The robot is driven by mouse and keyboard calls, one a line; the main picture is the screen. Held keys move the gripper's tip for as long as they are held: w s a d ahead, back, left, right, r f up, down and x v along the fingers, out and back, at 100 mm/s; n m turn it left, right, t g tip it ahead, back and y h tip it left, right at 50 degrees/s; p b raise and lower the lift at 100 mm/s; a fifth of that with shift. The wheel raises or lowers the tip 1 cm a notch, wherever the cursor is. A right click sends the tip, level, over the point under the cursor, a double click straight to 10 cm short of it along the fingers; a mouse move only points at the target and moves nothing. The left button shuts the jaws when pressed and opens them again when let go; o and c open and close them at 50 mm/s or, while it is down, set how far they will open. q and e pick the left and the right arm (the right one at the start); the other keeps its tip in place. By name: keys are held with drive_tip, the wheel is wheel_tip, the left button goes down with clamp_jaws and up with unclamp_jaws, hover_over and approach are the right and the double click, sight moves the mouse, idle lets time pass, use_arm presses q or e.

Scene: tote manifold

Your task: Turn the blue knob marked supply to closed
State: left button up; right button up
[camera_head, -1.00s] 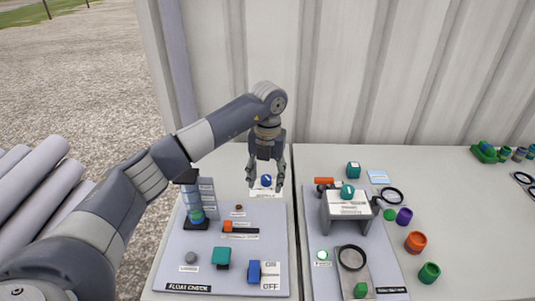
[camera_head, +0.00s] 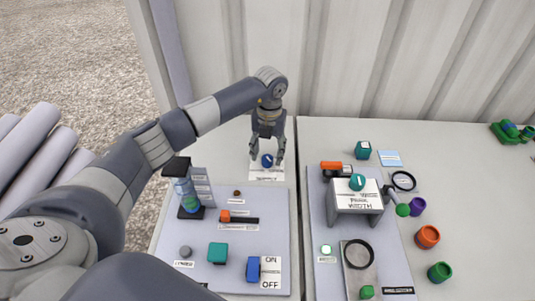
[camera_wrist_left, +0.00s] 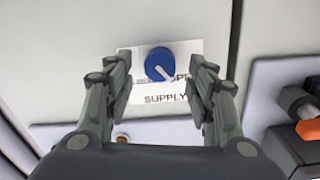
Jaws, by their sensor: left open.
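The blue knob (camera_head: 267,160) sits on a white label plate (camera_head: 266,176) behind the left panel. In the left wrist view the blue knob (camera_wrist_left: 159,64) shows a white pointer line aimed to the lower right. The plate (camera_wrist_left: 180,110) below it reads SUPPLY; the other lettering is partly covered by the knob. My left gripper (camera_head: 267,158) is open above the knob, pointing down. In the left wrist view its fingers (camera_wrist_left: 160,95) stand either side of the plate, apart from the knob. My right gripper is not in view.
The left panel (camera_head: 170,238) holds a float cylinder (camera_head: 188,190), an orange-handled slider (camera_head: 225,216), a teal block (camera_head: 217,253) and a blue ON/OFF switch (camera_head: 253,269). The right panel carries a small raised stand (camera_head: 355,203). Loose coloured cups (camera_head: 428,237) stand at right.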

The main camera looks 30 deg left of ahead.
use_arm(q)
drive_tip(key=shift+f, duration=1.15)
drive_tip(key=c, duration=1.1)
drive_tip(key=shift+o, duration=0.2)
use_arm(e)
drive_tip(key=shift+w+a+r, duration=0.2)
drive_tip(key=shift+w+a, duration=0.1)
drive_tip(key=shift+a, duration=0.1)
